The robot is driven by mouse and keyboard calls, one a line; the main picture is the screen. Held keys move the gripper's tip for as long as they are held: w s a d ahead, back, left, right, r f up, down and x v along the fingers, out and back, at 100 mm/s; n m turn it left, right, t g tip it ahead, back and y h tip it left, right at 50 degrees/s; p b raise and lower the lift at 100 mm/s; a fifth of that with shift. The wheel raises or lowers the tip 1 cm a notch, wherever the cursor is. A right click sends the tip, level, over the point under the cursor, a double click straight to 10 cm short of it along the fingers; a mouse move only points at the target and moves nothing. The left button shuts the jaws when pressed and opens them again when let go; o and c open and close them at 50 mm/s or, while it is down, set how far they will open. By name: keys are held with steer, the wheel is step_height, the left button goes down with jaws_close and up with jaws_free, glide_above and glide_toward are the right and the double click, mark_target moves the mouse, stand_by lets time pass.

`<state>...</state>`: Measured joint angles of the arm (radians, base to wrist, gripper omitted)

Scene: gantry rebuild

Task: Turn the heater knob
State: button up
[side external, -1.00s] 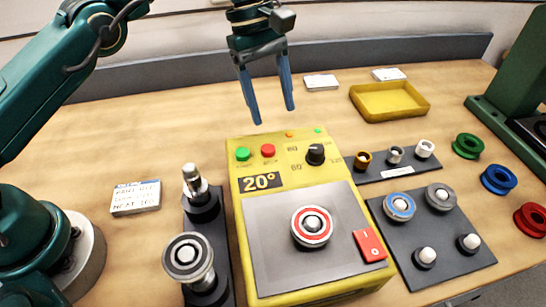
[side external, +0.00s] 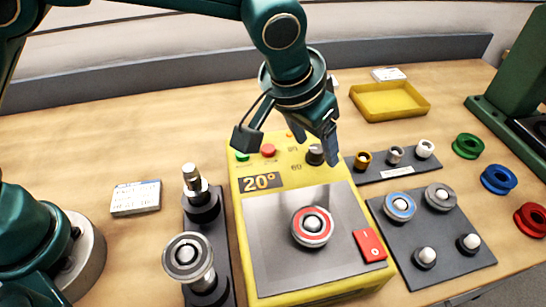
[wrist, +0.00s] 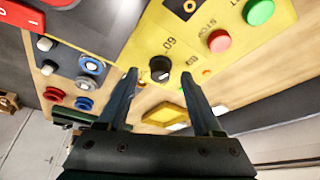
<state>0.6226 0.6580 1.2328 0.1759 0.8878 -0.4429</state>
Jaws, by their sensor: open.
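The heater knob (side external: 315,154) is a black round knob with a light pointer mark, on the top panel of the yellow heater (side external: 240,225). In the side view, my gripper (side external: 334,160) is tilted above the panel, its fingers close to the knob's right side and partly overlapping it. In the wrist view, the knob (wrist: 160,68) appears between the open fingertips of my gripper (wrist: 159,77). The fingers do not visibly touch it. The display reads 20°.
Green and red buttons (side external: 268,151) sit left of the knob. A red-ringed part (side external: 312,226) is on the heater plate, beside a red switch (side external: 370,245). A dark rack of small fittings (side external: 372,176) stands close to the right. A yellow tray (side external: 390,99) lies behind.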

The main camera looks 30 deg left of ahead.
steer(key=shift+w+f, duration=0.15)
steer(key=shift+f, duration=0.1)
jaws_close()
